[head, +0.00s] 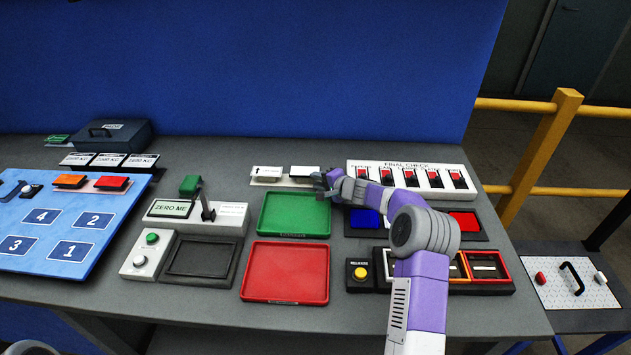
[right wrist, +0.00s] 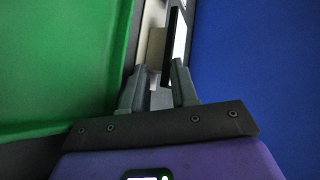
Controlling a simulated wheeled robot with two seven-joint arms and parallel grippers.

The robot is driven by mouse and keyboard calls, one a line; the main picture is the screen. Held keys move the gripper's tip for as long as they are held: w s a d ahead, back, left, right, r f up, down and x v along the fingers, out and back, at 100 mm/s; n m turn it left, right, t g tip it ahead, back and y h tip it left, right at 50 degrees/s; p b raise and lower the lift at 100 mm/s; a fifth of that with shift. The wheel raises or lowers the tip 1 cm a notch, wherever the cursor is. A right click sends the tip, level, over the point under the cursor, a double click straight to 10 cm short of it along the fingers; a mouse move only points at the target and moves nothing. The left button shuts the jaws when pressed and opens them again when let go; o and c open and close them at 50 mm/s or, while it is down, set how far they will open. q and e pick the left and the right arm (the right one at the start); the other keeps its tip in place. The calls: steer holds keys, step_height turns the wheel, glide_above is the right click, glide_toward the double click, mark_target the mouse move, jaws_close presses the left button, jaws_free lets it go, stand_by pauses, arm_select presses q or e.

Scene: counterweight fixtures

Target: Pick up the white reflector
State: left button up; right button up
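A small white piece (head: 304,171) lies on a dark base behind the green tray, just beyond my right gripper; I cannot tell for sure that it is the white reflector. A second white plate (head: 267,173) lies to its left. My right gripper (head: 325,182) is low by the green tray's back right corner, partly hidden by its own wrist. In the right wrist view its two fingers (right wrist: 158,85) are apart, with no thing clearly held. A white strip with a black edge (right wrist: 179,45) shows just beyond the right finger. My left gripper is not in view.
The green tray (head: 294,233) and red tray (head: 284,299) lie left of my right forearm. The FINAL CHECK panel (head: 400,167) and a blue pad (head: 363,219) are close to the gripper. A lever device (head: 207,214) and blue numbered board (head: 60,215) are farther left.

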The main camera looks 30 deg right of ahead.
jaws_close()
stand_by(0.3)
steer(key=shift+r+p, duration=0.8)
steer(key=shift+r, duration=0.5)
steer(key=shift+f, duration=0.1)
steer(key=shift+s+d, duration=0.1)
steer(key=shift+s, duration=0.1)
steer(key=shift+f+b+v, duration=0.15)
steer(key=shift+b+v, duration=1.2)
steer(key=shift+v, duration=2.3)
steer(key=shift+f+b+v, duration=0.15)
steer(key=shift+b+v, duration=1.2)
steer(key=shift+v, duration=2.3)
